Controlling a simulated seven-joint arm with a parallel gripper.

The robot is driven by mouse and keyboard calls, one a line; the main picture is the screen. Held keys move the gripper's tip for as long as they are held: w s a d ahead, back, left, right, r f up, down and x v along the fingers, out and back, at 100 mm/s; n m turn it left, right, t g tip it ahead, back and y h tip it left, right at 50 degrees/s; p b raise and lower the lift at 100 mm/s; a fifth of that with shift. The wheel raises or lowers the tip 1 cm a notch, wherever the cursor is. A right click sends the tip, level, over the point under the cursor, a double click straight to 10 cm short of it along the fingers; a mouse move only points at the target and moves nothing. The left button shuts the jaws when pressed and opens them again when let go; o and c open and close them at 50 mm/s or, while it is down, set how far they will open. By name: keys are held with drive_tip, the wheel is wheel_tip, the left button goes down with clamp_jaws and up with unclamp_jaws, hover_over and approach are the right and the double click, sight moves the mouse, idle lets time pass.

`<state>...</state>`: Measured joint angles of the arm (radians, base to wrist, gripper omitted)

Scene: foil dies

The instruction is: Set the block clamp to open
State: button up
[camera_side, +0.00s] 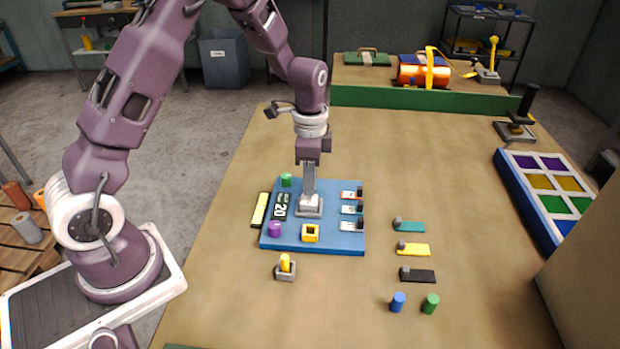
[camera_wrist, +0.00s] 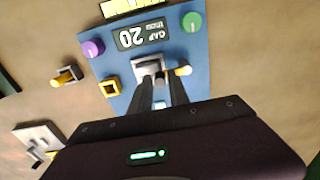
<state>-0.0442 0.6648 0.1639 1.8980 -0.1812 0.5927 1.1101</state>
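A blue board (camera_side: 345,243) lies on the bench with a grey metal block (camera_side: 309,208) near its middle, which also shows in the wrist view (camera_wrist: 147,66). It looks like the block clamp, but no label confirms this. A pale yellow-tipped lever or pin (camera_wrist: 183,71) sticks out to its right in the wrist view. My gripper (camera_side: 309,192) points straight down at the block. Its fingertips (camera_wrist: 160,80) are at the block, with a small gap between them; whether they grip a part of it cannot be told. The fingers hide much of the block.
The board carries a purple knob (camera_side: 274,228), a green knob (camera_side: 286,180), a display reading 20 (camera_side: 280,207) and a yellow square frame (camera_side: 310,233). A yellow lever on a grey base (camera_side: 285,268) stands in front. Foil-coloured plates (camera_side: 413,249) lie to the right.

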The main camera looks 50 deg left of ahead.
clamp_jaws()
drive_tip(key=shift+w, duration=0.1)
drive_tip(key=n, duration=0.2)
drive_tip(key=w+d+n, duration=0.1)
drive_tip(key=n, duration=0.1)
drive_tip(key=shift+w, duration=0.1)
drive_tip(key=n, duration=0.1)
drive_tip(key=w+n, duration=0.1)
drive_tip(key=n, duration=0.2)
drive_tip(key=shift+w+d+n, duration=0.15)
drive_tip(key=shift+w+n, duration=0.15)
drive_tip(key=shift+w, duration=0.05)
drive_tip(key=n, duration=0.1)
drive_tip(key=w+n, duration=0.1)
drive_tip(key=n, duration=0.2)
drive_tip(key=shift+w+n, duration=0.3)
drive_tip(key=shift+w, duration=0.05)
drive_tip(key=shift+w+a+r+n, duration=0.1)
drive_tip(key=shift+w+a+n, duration=0.15)
drive_tip(key=shift+n, duration=0.55)
drive_tip(key=shift+w+a+f+n, duration=0.1)
drive_tip(key=shift+w+a+n, duration=0.15)
drive_tip(key=shift+n, duration=0.55)
drive_tip(key=shift+w+a+r+n, duration=0.15)
drive_tip(key=shift+w+n, duration=0.15)
drive_tip(key=shift+n, duration=0.5)
